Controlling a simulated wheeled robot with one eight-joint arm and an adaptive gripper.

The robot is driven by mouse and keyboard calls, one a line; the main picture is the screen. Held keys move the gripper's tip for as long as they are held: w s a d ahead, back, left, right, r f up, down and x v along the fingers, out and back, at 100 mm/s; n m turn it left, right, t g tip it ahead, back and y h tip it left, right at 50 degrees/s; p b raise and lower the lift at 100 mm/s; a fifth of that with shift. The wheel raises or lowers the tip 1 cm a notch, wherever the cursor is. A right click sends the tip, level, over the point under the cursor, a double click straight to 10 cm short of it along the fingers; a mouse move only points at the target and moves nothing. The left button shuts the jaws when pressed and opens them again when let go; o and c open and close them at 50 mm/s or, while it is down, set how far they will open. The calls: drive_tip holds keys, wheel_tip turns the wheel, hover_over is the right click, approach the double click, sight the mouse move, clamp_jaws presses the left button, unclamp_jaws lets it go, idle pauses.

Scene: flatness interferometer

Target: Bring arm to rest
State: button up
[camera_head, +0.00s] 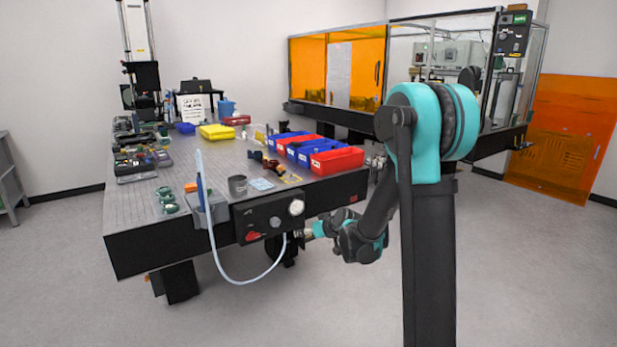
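My arm (375,215) hangs from my teal and black shoulder, folded downward in front of the optical table's near right corner. Its lower links reach left, below the table's top edge and beside the control panel (270,217).
The perforated optical table (235,165) carries red and blue bins (335,160), a dark mug (237,185) and several instruments. A clear hose (225,268) loops below its front edge. An orange-panelled enclosure (355,75) stands behind. The floor (530,270) at right is clear.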

drive_tip(key=s+d+f+m+g+h, duration=0.1)
drive_tip(key=s+d+h, duration=0.1)
drive_tip(key=s+d, duration=0.4)
drive_tip(key=s+d+f+m+g+h, duration=0.2)
drive_tip(key=s+d, duration=0.5)
drive_tip(key=s, duration=0.9)
drive_tip(key=s+d+f+m+g+h, duration=0.2)
drive_tip(key=s+d, duration=0.4)
drive_tip(key=s, duration=0.6)
drive_tip(key=shift+d, duration=0.35)
drive_tip(key=shift+w, duration=0.1)
